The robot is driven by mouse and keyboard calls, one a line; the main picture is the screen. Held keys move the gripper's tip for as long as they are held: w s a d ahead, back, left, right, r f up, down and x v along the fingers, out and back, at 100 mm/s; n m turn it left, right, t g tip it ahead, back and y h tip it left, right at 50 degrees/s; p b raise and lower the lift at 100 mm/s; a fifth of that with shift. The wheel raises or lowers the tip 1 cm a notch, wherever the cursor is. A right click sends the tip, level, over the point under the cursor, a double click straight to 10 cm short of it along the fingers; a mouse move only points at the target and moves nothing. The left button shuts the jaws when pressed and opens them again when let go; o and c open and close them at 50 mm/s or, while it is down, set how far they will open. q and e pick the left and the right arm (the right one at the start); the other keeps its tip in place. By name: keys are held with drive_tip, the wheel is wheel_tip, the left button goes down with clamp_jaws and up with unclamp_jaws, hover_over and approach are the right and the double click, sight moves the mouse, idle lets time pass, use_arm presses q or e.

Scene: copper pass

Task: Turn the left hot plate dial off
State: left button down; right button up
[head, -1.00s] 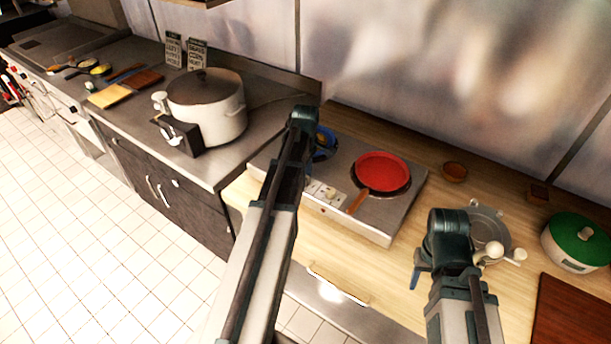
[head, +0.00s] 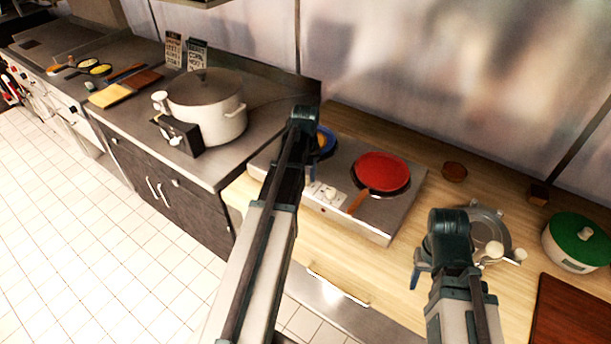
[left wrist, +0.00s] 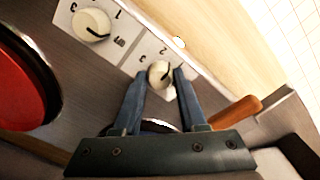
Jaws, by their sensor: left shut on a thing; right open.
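The hot plate (head: 386,222) is a steel double unit on the wooden counter, with a pale dial panel (head: 328,196) on its front part. The left dial (left wrist: 160,73) is a cream knob with a dark pointer line. My left gripper (left wrist: 160,78) is shut on it, one blue finger on each side. The right dial (left wrist: 92,24) stands free in the left wrist view. In the head view my left arm partly hides the left end of the hot plate. My right gripper (head: 417,276) is open and empty above the counter front.
A red pan (head: 382,171) sits on the right plate and a blue pan (head: 328,140) on the left one, partly hidden. A brown pan handle (left wrist: 236,112) lies close to my left gripper.

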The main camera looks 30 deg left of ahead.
use_arm(q)
drive_tip(key=m, duration=0.4)
drive_tip(key=shift+m, duration=0.4)
drive_tip(key=m, duration=0.4)
drive_tip(key=shift+m, duration=0.3)
drive_tip(key=m, duration=0.4)
drive_tip(key=shift+m, duration=2.3)
drive_tip(key=shift+c, duration=2.3)
unclamp_jaws()
drive_tip(key=shift+r, duration=0.2)
